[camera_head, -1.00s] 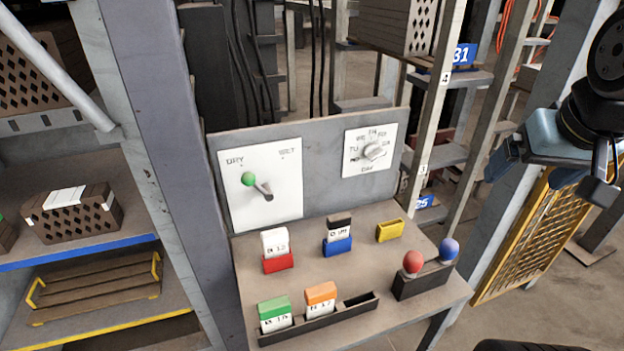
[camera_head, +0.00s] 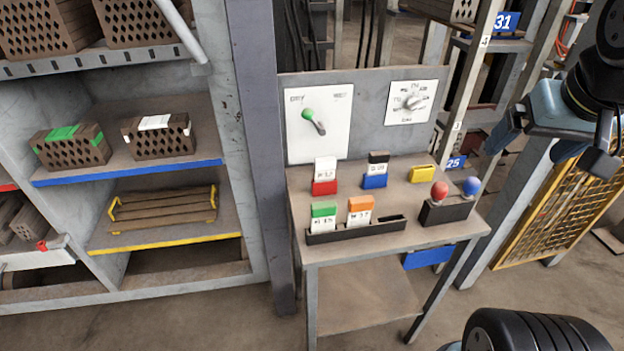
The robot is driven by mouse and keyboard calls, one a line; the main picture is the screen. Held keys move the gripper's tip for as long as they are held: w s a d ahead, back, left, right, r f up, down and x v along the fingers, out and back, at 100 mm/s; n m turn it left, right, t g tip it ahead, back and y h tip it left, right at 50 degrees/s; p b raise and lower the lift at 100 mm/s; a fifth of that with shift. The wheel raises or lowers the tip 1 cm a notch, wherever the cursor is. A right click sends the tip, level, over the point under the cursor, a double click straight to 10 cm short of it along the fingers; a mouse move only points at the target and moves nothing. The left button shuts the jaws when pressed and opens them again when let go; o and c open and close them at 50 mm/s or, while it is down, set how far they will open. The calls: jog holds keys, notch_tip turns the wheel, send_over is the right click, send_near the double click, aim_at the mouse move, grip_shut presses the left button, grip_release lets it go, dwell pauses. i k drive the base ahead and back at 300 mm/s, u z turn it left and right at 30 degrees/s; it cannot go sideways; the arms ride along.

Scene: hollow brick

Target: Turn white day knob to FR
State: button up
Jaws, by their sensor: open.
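The white day knob (camera_head: 413,102) sits on a white square dial plate (camera_head: 398,117) at the right of the grey upright panel (camera_head: 366,110). I cannot tell which label the knob points at. My gripper (camera_head: 550,150) is at the right of the view, blue-grey with dark fingers spread apart. It is empty, and lies to the right of the knob and apart from it.
A green-tipped lever (camera_head: 308,116) is on the left plate. The desk (camera_head: 330,245) holds coloured card holders and a box with red (camera_head: 440,190) and blue (camera_head: 471,186) balls. A post (camera_head: 480,70) and yellow mesh (camera_head: 550,215) are at right; brick shelves (camera_head: 200,180) at left.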

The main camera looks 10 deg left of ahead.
aim_at(412, 103)
jog(key=u, duration=1.55)
jog(key=k, duration=0.65)
jog(key=z, duration=0.7)
jog(key=i, duration=1)
jog(key=z, duration=0.15)
